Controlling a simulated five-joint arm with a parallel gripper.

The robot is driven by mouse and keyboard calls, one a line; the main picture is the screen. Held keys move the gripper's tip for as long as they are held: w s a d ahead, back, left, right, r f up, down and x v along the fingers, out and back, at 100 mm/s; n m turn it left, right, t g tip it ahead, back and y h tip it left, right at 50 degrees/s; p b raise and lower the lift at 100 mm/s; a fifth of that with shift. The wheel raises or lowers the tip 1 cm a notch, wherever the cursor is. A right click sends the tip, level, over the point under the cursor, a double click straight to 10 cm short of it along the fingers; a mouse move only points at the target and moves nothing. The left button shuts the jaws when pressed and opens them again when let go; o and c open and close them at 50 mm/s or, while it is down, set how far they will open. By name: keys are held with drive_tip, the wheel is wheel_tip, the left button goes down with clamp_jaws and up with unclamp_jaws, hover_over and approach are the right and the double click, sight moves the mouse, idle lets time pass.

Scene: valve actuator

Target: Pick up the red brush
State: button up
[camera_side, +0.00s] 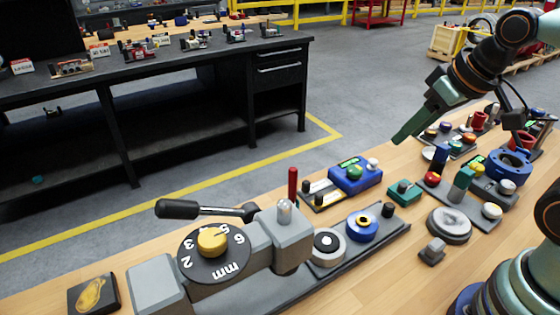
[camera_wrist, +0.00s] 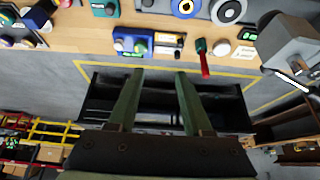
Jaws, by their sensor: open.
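A slim red upright thing, which looks like the red brush (camera_side: 292,183), stands behind the grey valve actuator (camera_side: 291,236) in the side view; its lower part is hidden. In the wrist view the red brush (camera_wrist: 204,64) shows as a red stick with a green end, to the right of my fingers. My gripper (camera_side: 402,136) is in the air above the bench, to the right of the brush in the side view. In the wrist view my gripper (camera_wrist: 155,74) has two green fingers apart with nothing between them.
A blue box (camera_side: 355,178) with green and white knobs stands right of the brush. Several button panels, a round grey disc (camera_side: 449,224) and a blue flanged part (camera_side: 509,163) crowd the bench's right side. A black workbench (camera_side: 150,75) stands beyond the floor gap.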

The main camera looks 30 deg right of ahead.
drive_tip(key=shift+o, duration=0.8)
